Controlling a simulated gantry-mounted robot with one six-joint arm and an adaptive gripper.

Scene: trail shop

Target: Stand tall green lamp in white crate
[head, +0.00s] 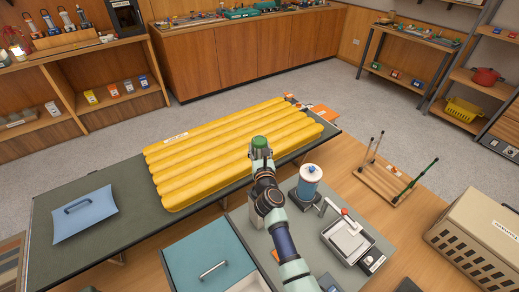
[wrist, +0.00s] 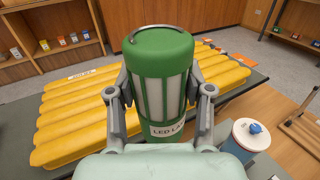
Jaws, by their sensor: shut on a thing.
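A tall green lamp (wrist: 163,55) with pale ribbed side panels and a label reading "LED LA" stands upright between the fingers of my gripper (wrist: 160,90). The fingers are shut on its sides. Its green top also shows in the head view (head: 260,142), in front of the yellow ribbed mat; its lower end is hidden by my gripper. I cannot tell how high it is held. No clearly white crate is in view; a beige slotted crate (head: 499,222) with a label is at the right edge of the head view.
The yellow ribbed mat (head: 190,165) lies on a dark table, with a blue case (head: 84,213) to its left. A white and blue canister (head: 308,184) and a small sink (head: 346,242) are right of my arm. A wooden rack (head: 385,182) with upright sticks stands farther right.

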